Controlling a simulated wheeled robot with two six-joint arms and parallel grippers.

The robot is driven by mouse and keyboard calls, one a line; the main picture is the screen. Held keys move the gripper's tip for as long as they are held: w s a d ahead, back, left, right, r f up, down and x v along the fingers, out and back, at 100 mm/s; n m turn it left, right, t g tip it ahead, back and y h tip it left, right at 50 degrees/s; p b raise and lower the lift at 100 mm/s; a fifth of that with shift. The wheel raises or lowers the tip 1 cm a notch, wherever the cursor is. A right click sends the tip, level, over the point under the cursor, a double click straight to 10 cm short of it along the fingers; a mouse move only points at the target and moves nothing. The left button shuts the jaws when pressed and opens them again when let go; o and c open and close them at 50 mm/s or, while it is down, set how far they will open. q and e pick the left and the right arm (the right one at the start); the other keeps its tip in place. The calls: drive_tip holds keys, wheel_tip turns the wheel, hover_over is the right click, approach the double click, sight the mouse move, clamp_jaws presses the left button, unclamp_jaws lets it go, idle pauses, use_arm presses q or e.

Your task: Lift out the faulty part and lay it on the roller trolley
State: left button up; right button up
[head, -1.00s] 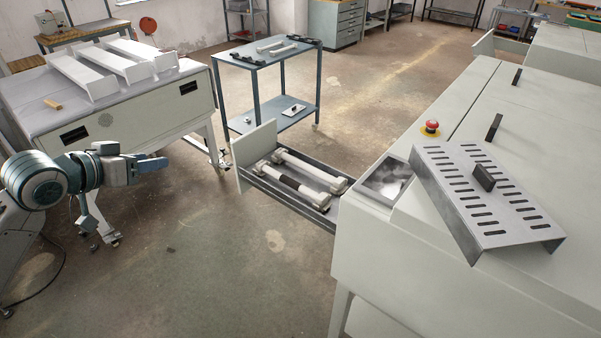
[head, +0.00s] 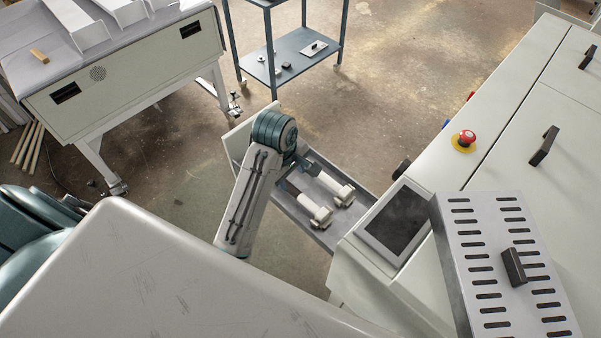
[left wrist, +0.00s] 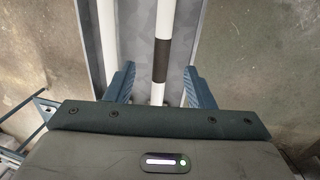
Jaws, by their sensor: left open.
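A pulled-out drawer (head: 322,234) holds two white rollers. The nearer roller (head: 318,216) has a dark band, seen in the left wrist view (left wrist: 162,55). The other roller (head: 343,195) lies alongside; their far parts are hidden by my left arm in the head view. My left gripper (left wrist: 160,72) is over the drawer, open, with one finger on each side of the banded roller in the wrist view. I cannot tell whether it touches. The blue trolley (head: 300,62) stands beyond the drawer, its top mostly cut off. My right gripper is not in view.
A table (head: 130,75) with white trays stands left. Floor between table and drawer is clear.

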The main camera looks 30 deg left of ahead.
sight(297, 193)
use_arm(q)
drive_tip(key=f, duration=0.4)
drive_tip(key=shift+d+f, duration=0.15)
drive_tip(key=shift+d, duration=0.05)
drive_tip(key=shift+w+f, duration=0.2)
drive_tip(key=shift+f, duration=0.05)
drive_tip(key=f, duration=0.1)
drive_tip(key=f+p, duration=0.2)
drive_tip(key=f, duration=0.1)
drive_tip(key=shift+w+d, duration=0.2)
drive_tip(key=shift+w, duration=0.1)
drive_tip(key=shift+w+f, duration=0.15)
drive_tip(key=shift+f, duration=0.35)
clamp_jaws()
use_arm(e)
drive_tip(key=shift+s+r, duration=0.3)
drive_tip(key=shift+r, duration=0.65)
